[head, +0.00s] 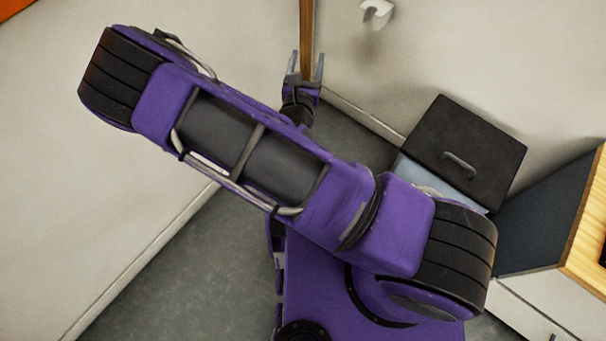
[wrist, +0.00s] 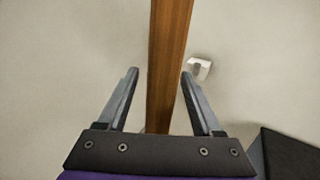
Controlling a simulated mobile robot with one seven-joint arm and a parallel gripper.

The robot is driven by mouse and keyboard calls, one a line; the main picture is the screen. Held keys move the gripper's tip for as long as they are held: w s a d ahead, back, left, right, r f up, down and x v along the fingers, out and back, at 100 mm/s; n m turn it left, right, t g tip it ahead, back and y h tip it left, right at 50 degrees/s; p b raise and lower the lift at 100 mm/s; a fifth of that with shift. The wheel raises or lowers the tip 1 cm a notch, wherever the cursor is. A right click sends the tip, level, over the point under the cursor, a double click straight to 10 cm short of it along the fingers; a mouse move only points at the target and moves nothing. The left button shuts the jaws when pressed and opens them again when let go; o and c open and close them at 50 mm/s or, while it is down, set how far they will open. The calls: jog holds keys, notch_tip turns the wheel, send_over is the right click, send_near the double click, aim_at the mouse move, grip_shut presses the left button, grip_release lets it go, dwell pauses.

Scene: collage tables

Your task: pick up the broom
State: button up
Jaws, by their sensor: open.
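The broom shows as a long brown wooden handle (head: 306,35), upright in the corner by the wall. In the wrist view the handle (wrist: 167,60) runs from the top edge down between the fingers of my gripper (wrist: 159,75). My gripper (head: 306,68) is open, one finger on each side of the handle. The handle lies closer to the right finger, and I cannot tell whether they touch. The broom's lower end is hidden behind my gripper and arm.
A white wall hook (head: 377,12) is right of the handle; it also shows in the wrist view (wrist: 199,68). A black-lidded box (head: 465,150) stands on the floor at right, beside a dark cabinet with a wooden top (head: 588,225). Grey floor (head: 205,245) is free at lower left.

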grip_shut()
dwell(0.3)
jog(key=shift+r, duration=0.1)
dwell(1.0)
